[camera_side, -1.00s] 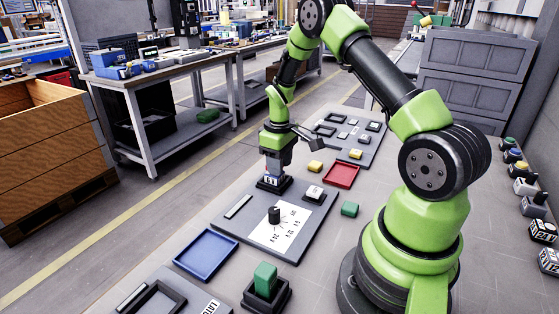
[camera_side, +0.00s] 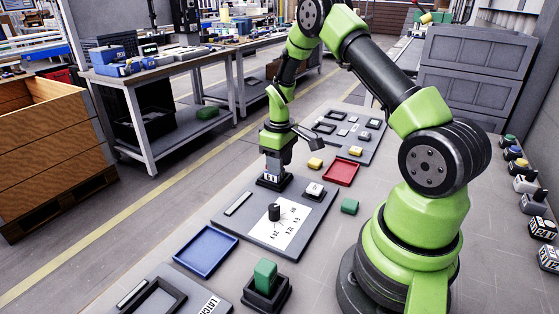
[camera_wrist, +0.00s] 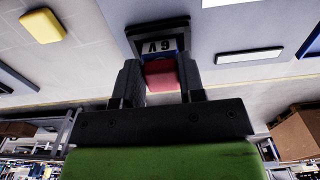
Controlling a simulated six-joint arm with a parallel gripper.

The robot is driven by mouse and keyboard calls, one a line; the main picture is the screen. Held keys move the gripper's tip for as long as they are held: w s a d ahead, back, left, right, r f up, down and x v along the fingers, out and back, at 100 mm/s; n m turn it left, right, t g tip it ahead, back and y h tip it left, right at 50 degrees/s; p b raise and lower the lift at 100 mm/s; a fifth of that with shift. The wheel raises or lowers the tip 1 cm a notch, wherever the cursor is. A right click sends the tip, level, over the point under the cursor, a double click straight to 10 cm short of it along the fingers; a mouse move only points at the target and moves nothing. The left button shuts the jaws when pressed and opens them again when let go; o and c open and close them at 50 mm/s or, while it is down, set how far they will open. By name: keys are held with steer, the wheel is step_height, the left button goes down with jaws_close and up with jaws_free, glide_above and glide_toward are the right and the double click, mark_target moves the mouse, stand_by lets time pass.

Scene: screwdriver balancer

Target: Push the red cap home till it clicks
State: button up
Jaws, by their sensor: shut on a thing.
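The red cap (camera_wrist: 161,77) sits between the two dark fingers of my gripper (camera_wrist: 159,70) in the wrist view, and the fingers are shut on it. Just beyond it is a black socket (camera_wrist: 157,27) with a white voltage label (camera_wrist: 160,46). In the side view my gripper (camera_side: 273,170) points down over this socket (camera_side: 271,183) at the far end of the grey panel. The red cap is hidden there. I cannot tell how deep the cap sits in the socket.
The panel (camera_side: 232,228) also bears a black knob (camera_side: 274,212) and another socket with a light top (camera_side: 315,190). A red tray (camera_side: 341,173), a yellow block (camera_side: 315,163), a green block (camera_side: 350,206) and a blue tray (camera_side: 206,249) lie nearby.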

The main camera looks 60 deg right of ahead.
steer(key=shift+f, duration=0.25)
stand_by(0.5)
steer(key=o, duration=1.1)
step_height(320, 180, up, 10)
